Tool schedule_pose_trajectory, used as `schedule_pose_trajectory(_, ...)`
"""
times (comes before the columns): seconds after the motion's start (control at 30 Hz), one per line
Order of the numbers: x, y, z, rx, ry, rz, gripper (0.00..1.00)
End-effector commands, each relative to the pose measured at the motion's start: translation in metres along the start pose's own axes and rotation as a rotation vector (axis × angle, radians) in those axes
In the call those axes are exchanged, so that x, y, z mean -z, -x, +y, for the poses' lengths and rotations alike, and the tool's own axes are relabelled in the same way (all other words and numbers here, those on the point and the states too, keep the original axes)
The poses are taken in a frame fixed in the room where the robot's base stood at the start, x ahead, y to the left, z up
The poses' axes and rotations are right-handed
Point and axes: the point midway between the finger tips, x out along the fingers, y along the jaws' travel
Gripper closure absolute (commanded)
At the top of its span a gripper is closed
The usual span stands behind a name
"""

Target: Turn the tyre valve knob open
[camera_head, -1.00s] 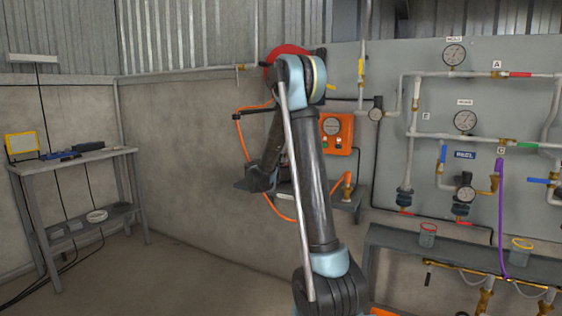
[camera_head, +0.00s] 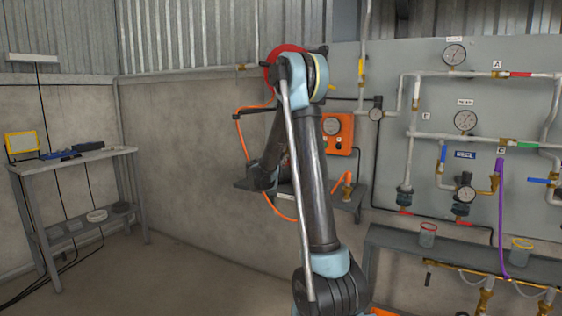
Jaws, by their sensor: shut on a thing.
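An orange panel box (camera_head: 344,130) with a round gauge (camera_head: 331,126) is on the wall just right of my arm. Small fittings sit low on its face, but I cannot make out which is the tyre valve knob. My arm rises from the lower middle, bends at the elbow and comes down behind itself. Its dark far part (camera_head: 264,172) shows left of the upper link, above a grey shelf.
An orange hose (camera_head: 242,140) hangs behind my arm, below a red reel (camera_head: 272,66). A pipe board (camera_head: 390,90) with gauges and valves fills the right. A metal table (camera_head: 100,155) is at left. The left-centre floor is clear.

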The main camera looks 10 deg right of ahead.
Motion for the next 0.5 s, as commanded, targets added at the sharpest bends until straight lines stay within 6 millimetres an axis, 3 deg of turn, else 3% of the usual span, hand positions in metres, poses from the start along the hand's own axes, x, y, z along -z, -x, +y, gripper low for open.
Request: schedule_pose_trajectory(0.5, -0.0002, 0.0001, -0.0002, 0.002, 0.248, 0.011, 1.00)
